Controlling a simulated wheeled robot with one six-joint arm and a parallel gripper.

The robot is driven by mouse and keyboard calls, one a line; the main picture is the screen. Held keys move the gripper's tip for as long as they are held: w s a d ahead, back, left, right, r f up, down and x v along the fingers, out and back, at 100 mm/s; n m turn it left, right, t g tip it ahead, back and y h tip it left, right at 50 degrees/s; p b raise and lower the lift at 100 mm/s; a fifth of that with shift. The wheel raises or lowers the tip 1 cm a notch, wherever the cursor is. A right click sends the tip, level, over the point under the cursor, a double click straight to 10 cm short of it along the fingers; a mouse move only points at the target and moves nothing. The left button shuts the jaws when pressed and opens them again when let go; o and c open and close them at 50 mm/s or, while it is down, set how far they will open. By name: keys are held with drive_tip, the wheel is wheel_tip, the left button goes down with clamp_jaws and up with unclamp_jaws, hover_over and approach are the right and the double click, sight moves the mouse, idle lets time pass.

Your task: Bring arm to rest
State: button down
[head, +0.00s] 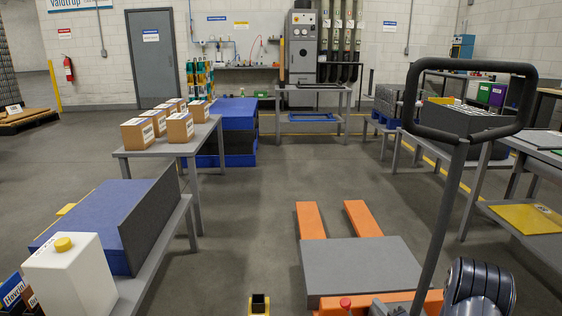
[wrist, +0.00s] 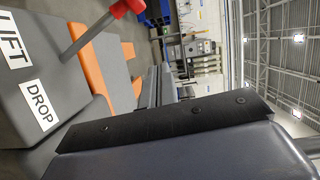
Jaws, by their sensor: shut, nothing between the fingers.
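My gripper (wrist: 160,82) shows in the wrist view as two dark parallel fingers close together, with nothing between them. It is shut and empty. The wrist view is turned on its side, and a dark wrist part fills its lower edge. Left of the fingers are the orange forks (wrist: 92,72) of the pallet truck and a red-tipped lever (wrist: 122,8) beside LIFT and DROP labels. In the head view, a dark rounded part of my arm (head: 480,288) is at the lower right. My fingers cannot be made out in that view.
The forks (head: 312,220) and grey deck (head: 360,268) lie ahead, with a black handle loop (head: 468,136) at right. A left table (head: 150,150) bears several cartons; a blue-grey block (head: 110,225) and white jug (head: 72,280) are nearer. The middle floor (head: 270,200) is clear.

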drive_tip(key=s+d+f+m+t+p, duration=0.1)
drive_tip(key=s+d+f+m+p, duration=0.2)
drive_tip(key=s+d, duration=0.5)
drive_tip(key=shift+d+m, duration=0.3)
drive_tip(key=shift+d, duration=0.75)
drive_tip(key=shift+a+f, duration=0.1)
drive_tip(key=shift+f, duration=0.05)
